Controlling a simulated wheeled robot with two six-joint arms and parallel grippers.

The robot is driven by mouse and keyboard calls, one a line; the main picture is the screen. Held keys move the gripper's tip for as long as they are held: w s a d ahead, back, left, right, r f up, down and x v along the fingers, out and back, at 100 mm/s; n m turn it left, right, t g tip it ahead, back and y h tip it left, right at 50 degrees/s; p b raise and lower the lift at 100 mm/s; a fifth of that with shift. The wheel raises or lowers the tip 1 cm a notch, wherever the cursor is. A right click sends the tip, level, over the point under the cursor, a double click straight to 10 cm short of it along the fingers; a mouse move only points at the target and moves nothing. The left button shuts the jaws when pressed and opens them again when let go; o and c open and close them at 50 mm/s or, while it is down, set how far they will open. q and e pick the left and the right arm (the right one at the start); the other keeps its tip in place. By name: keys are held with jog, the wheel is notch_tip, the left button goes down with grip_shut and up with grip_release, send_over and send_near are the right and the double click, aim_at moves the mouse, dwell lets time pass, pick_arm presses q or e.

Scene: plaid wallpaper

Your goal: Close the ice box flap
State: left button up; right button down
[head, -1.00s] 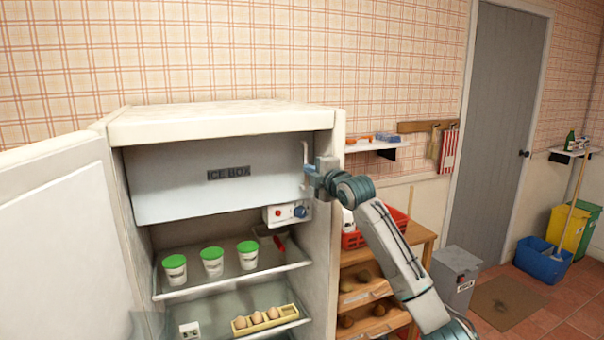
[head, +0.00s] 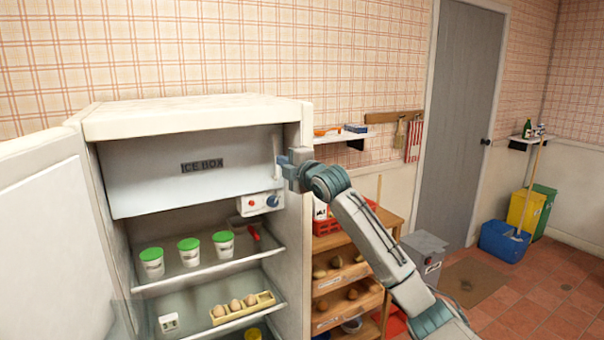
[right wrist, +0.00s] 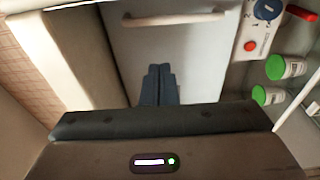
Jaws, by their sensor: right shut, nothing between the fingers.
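The ice box flap (head: 190,184) is a pale grey panel marked "ICE BOX" at the top of the open fridge (head: 200,118). It stands roughly upright across the compartment; I cannot tell whether it sits fully flush. Its upright handle (head: 277,150) is at the right end, and shows as a bar in the right wrist view (right wrist: 172,19). My right gripper (head: 284,160) is shut and empty beside that end of the flap, close to the handle. In the right wrist view its fingers (right wrist: 158,70) point at the flap's face; contact is unclear. My left gripper is out of view.
A control box (head: 260,203) with a red and a blue knob hangs just under the flap's right end. Green-lidded tubs (head: 189,252) and an egg tray (head: 242,308) stand on shelves below. The fridge door (head: 45,245) stands open at left; a wooden rack (head: 345,272) is at right.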

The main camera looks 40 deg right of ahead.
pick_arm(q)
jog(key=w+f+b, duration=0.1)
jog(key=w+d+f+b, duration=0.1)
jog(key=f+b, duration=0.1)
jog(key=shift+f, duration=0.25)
pick_arm(e)
jog(key=s+f, duration=0.1)
jog(key=s, duration=0.5)
jog(key=shift+s+d+f, duration=0.15)
jog(key=shift+d+f, duration=0.1)
jog(key=shift+d, duration=0.2)
jog(key=shift+s+a+r, duration=0.1)
